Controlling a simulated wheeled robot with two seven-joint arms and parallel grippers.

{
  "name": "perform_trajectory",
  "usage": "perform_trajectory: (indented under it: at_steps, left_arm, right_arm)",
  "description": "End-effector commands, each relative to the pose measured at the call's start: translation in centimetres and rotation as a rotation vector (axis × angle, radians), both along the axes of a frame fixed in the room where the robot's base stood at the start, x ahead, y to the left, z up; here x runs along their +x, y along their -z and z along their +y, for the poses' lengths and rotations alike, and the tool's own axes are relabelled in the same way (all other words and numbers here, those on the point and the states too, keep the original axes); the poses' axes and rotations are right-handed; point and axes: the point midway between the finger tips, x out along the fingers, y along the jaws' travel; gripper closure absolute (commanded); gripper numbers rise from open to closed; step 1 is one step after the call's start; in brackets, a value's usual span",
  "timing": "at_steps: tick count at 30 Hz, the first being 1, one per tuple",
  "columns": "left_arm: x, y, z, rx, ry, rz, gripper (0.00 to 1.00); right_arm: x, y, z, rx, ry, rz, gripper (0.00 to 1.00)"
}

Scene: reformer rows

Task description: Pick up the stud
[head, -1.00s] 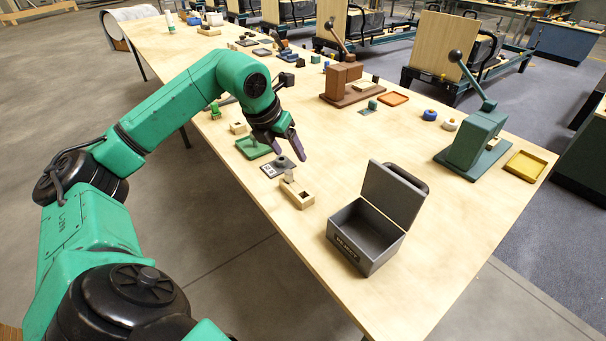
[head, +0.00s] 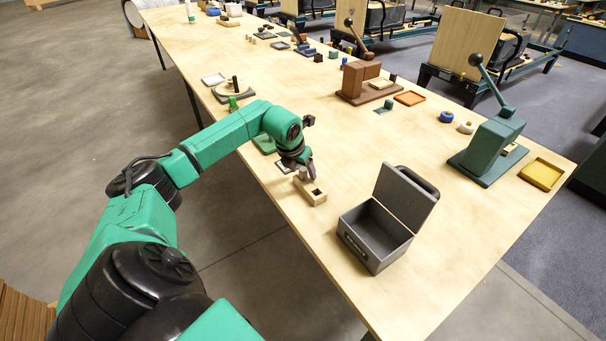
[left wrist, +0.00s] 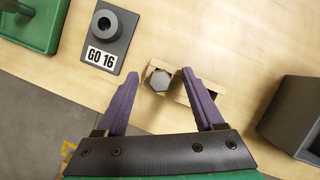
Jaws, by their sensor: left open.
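The stud (left wrist: 159,80), a grey piece with a hexagonal top, stands at the left end of a pale wooden block (left wrist: 215,83) in the left wrist view. The block also shows in the head view (head: 315,196), with a dark square hole in its other end. My left gripper (left wrist: 161,74) is open, its purple fingers on either side of the stud, with a gap visible at each side. In the head view my left gripper (head: 308,170) is low over the block and largely covers the stud. My right gripper is not in view.
A grey plate marked GO 16 (left wrist: 118,33) with a round socket lies left of the block. An open grey lidded box (head: 362,245) stands to the right. A green tray (left wrist: 42,22) is at the upper left. Bare table lies beyond the block.

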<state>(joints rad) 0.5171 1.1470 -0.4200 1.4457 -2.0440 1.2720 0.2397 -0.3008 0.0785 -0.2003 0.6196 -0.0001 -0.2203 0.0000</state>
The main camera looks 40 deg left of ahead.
Motion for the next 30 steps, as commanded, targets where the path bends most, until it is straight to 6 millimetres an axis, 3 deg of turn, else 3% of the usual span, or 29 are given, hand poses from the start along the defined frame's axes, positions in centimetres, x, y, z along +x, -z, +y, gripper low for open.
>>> perform_trajectory:
  at_steps: [2,6,7,8,17,22,26,30]
  left_arm:
    - [0.0,0.0,0.0,0.000,0.000,0.000,0.31]
    - [0.0,0.0,0.0,0.000,0.000,0.000,0.84]
    - [0.0,0.0,0.0,0.000,0.000,0.000,0.96]
    - [0.0,0.0,0.0,0.000,0.000,0.000,1.00]
    - [0.0,-0.2,0.0,-0.001,-0.001,-0.002,1.00]
    - [0.1,-1.5,0.0,0.001,-0.001,-0.005,1.00]
    - [0.1,-4.1,0.0,0.000,-0.001,-0.007,1.00]
    - [0.2,-9.0,0.0,-0.002,-0.001,-0.011,1.00]
  right_arm:
    - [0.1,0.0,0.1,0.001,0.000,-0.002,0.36]
    - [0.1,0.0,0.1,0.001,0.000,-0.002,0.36]
    - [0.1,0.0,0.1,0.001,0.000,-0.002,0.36]
    - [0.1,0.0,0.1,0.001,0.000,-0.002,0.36]
    - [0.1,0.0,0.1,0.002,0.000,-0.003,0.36]
    - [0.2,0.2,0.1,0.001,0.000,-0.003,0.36]
    - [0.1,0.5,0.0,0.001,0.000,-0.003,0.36]
    - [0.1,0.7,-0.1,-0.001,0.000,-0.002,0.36]
